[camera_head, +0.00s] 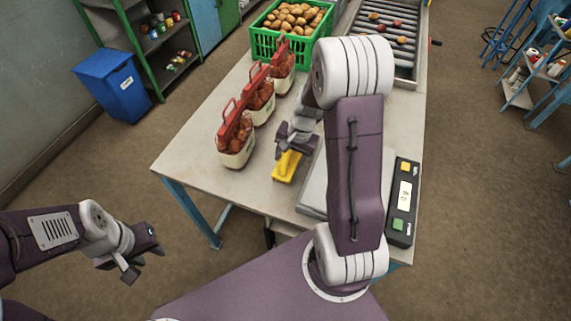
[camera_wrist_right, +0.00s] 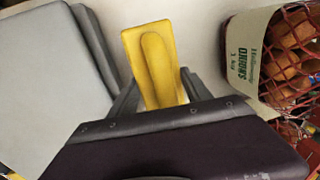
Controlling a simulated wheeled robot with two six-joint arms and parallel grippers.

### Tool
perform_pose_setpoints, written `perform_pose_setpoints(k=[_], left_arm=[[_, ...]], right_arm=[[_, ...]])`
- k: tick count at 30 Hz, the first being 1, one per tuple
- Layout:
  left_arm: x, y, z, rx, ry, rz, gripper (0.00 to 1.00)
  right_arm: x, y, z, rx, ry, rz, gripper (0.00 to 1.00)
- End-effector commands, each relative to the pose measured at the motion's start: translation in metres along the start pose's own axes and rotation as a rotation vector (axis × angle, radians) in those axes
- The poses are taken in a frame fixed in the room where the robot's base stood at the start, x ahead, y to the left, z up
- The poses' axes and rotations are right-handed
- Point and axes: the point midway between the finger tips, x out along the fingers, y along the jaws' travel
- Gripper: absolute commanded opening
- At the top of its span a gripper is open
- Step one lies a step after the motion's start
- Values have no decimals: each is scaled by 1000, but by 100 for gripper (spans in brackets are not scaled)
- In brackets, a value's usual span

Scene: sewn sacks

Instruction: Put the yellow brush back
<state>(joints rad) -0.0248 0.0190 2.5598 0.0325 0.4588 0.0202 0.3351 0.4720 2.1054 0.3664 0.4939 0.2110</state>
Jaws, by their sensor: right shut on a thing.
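The yellow brush (camera_head: 287,167) is at the near part of the table (camera_head: 188,162), just left of the grey scale plate. My right gripper (camera_head: 291,150) is above it and shut on it. In the right wrist view the yellow brush (camera_wrist_right: 154,62) sits between the two fingers of my right gripper (camera_wrist_right: 152,92). I cannot tell whether the brush touches the table. My left gripper (camera_head: 140,262) hangs off the table at the lower left with nothing seen in it. Its fingertips look apart.
Several red net sacks of onions (camera_head: 236,140) stand left of the brush. A green crate of potatoes (camera_head: 262,44) and a roller conveyor (camera_head: 372,38) are at the back. A scale (camera_head: 315,190) with its display box (camera_head: 403,203) is at the right. A blue bin (camera_head: 112,85) stands on the floor.

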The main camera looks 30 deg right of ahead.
Motion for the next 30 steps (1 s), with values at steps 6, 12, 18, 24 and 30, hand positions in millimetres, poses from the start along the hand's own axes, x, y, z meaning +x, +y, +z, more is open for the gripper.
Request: perform_pose_setpoints(k=[6, 12, 18, 24, 30], left_arm=[[-2, 0, 0, 0, 0, 0, 36], [2, 0, 0, 0, 0, 0, 36], [2, 0, 0, 0, 0, 0, 36], [5, 0, 1, 0, 0, 0, 36], [5, 0, 1, 0, 0, 0, 36]], right_arm=[[11, -12, -2, 0, 1, 0, 24], [42, -5, -1, 2, -3, 2, 24], [50, -4, -2, 0, 1, 0, 24], [53, -3, -2, 0, 1, 0, 24], [53, -3, -2, 0, 0, 0, 79]])
